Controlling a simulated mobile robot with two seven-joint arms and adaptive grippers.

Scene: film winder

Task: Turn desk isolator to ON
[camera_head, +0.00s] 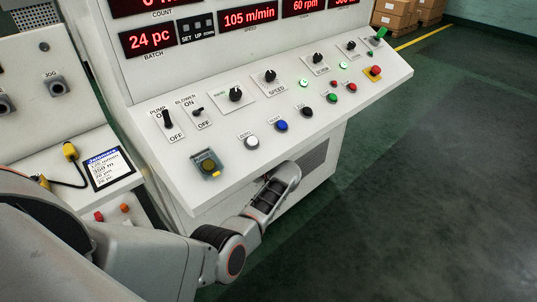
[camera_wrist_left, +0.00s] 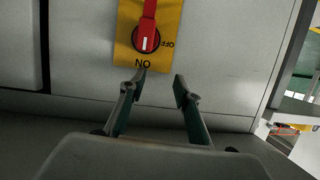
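The desk isolator (camera_wrist_left: 146,38) is a red rotary handle on a yellow plate (camera_wrist_left: 174,18) fixed to a pale panel in the left wrist view. Its handle lies roughly vertical in that picture, running up to the top edge. The word ON is at the plate's lower edge, upside down, and OFF is at its right. My left gripper (camera_wrist_left: 160,80) is open and empty. Its fingertips are just below the plate in the picture, apart from the handle. In the head view the fingers and the isolator are hidden; my left wrist is at the desk's front. My right gripper is out of view.
The sloped console (camera_head: 330,120) has switches, knobs and coloured buttons above my left arm. A covered button (camera_head: 208,165) sits near its front-left corner. A yellow pendant (camera_head: 71,152) with a cable and a label card (camera_head: 109,167) are at left. The floor at right is clear.

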